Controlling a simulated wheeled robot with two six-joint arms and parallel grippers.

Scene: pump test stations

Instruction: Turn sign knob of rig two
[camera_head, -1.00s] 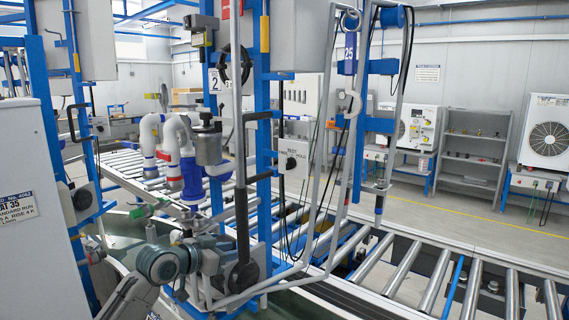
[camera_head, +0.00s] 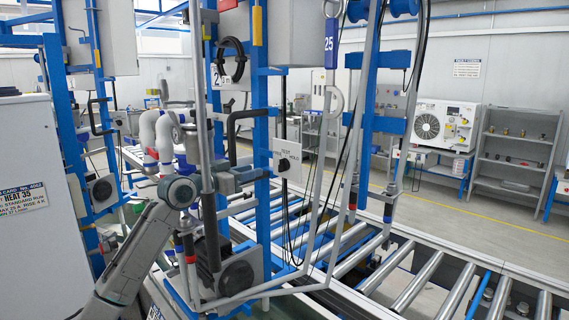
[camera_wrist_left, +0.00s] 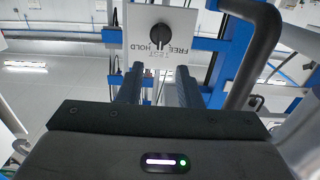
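A black rotary knob (camera_head: 284,164) sits on a white sign plate (camera_head: 294,154) fixed to the blue frame of the rig. In the left wrist view the knob (camera_wrist_left: 160,36) appears upside down with its plate (camera_wrist_left: 142,20), with lettering reading FREE, HOLD and TEST. My left gripper (camera_head: 262,173) reaches in from the left, just short of the plate. In the wrist view its two dark fingers (camera_wrist_left: 160,71) are apart, with nothing between them. The knob shows beyond the tips, roughly centred between them, and looks untouched. My right gripper is not in view.
A black bent handle (camera_head: 240,122) stands close beside the plate; it also shows right of the fingers in the wrist view (camera_wrist_left: 262,50). Grey tubes and hanging black cables (camera_head: 340,150) are right of the knob. A roller conveyor (camera_head: 410,285) runs below.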

